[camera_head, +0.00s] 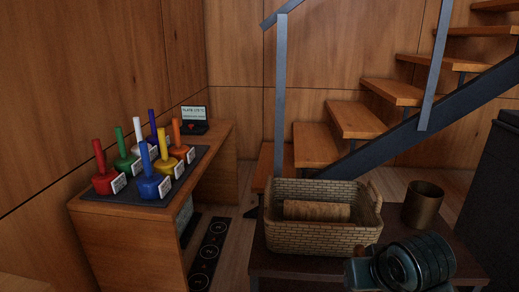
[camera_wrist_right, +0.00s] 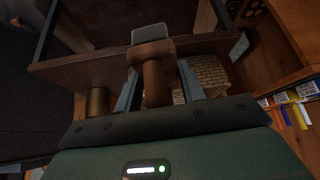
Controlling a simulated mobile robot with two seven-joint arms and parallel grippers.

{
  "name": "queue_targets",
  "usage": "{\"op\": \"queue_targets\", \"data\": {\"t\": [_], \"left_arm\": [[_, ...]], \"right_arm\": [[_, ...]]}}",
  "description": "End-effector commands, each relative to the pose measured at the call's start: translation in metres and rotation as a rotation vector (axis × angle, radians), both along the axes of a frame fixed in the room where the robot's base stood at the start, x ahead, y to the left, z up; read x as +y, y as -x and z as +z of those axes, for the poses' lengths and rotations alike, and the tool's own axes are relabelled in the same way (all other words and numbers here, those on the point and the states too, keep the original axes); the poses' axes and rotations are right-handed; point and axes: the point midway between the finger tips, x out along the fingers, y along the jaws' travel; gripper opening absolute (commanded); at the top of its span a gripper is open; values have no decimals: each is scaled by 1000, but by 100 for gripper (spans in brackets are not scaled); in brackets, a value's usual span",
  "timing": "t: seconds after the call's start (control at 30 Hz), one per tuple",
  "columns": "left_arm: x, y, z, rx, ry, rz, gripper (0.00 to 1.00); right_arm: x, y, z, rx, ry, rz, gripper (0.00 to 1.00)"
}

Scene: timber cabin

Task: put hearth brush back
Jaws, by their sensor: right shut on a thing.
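My right gripper (camera_wrist_right: 157,78) is shut on a brown round handle (camera_wrist_right: 155,82) in the right wrist view. The handle ends in a wider brown collar with a grey block beyond it. It may be the hearth brush, but I cannot make out bristles. In the head view my right arm is at the lower right, over the front of the dark low table (camera_head: 300,264); the held thing is not clear there. My left gripper is in neither view.
A wicker basket (camera_head: 320,238) holding a log (camera_head: 317,210) and a brass pot (camera_head: 423,205) stand on the low table. At left, a wooden bench (camera_head: 215,150) bears several coloured, labelled pegged weights on a dark mat. Stairs (camera_head: 357,120) rise behind.

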Motion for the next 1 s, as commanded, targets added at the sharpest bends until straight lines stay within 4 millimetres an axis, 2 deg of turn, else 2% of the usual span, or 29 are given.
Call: {"op": "queue_targets", "data": {"t": [0.03,0.27,0.5,1.0], "left_arm": [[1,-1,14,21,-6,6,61],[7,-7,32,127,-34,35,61],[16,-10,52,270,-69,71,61],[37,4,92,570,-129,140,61]], "right_arm": [[0,1,20,-1,1,-1,11],[-1,7,70,-1,2,-1,11],[-1,14,132,-1,2,-2,11],[-1,31,260,-1,2,-2,11]]}}
